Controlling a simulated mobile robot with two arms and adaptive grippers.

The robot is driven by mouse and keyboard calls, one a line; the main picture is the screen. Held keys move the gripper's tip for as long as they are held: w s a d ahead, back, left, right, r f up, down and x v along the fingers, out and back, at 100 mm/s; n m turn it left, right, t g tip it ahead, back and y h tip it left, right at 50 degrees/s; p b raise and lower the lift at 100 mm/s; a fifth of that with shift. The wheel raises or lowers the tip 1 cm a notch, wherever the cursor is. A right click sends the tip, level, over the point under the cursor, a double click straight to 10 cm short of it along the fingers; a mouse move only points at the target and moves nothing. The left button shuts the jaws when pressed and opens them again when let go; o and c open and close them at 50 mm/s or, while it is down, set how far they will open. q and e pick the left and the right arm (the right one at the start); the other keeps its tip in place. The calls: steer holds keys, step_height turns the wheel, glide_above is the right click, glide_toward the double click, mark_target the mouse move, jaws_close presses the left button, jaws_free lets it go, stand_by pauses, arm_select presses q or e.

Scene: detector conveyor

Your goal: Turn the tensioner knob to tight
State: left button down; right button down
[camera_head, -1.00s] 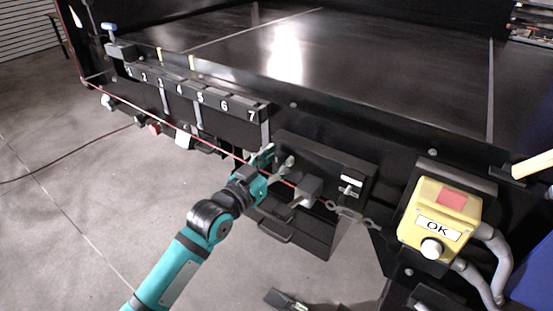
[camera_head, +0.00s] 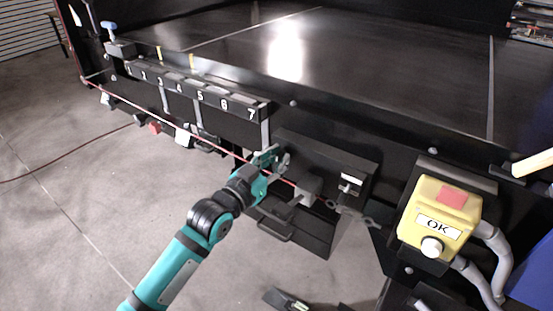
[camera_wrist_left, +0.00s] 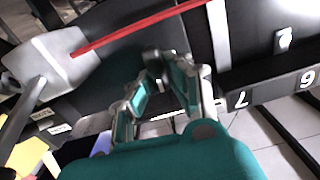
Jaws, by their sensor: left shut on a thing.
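My left gripper (camera_head: 276,160) is at the front of the dark box under the conveyor's near edge, left of the grey cord block. In the left wrist view its fingers (camera_wrist_left: 154,80) close around a small dark knob (camera_wrist_left: 152,57), taken to be the tensioner knob. The knob is mostly hidden by the fingers, and its pointer setting cannot be read. A red cord (camera_head: 210,142) runs behind the gripper into the grey block (camera_head: 307,192); the cord (camera_wrist_left: 140,27) and block (camera_wrist_left: 50,62) also show in the wrist view. My right gripper is not seen.
A yellow box (camera_head: 440,212) with an OK label and white button stands right of the tensioner area. A metal turnbuckle (camera_head: 350,214) lies between them. A numbered rail (camera_head: 200,96) runs along the left side. Grey floor (camera_head: 90,220) is open at left.

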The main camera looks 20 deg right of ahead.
arm_select(q)
steer(key=m, duration=0.5)
steer(key=shift+s+d+f, duration=0.1)
steer(key=shift+s+d, duration=0.05)
steer(key=shift+s, duration=0.05)
steer(key=shift+s+d+f+m+p, duration=0.1)
steer(key=shift+f+m, duration=0.05)
steer(key=shift+m, duration=1.8)
steer(key=shift+s+f+m+p, duration=0.1)
steer(key=shift+f+m+p, duration=0.1)
steer(key=shift+m, duration=1.8)
steer(key=shift+s+d+f+m+p, duration=0.1)
steer(key=shift+f+m, duration=0.05)
steer(key=shift+m, duration=1.8)
steer(key=c, duration=1.3)
jaws_free()
steer(key=v, duration=1.2)
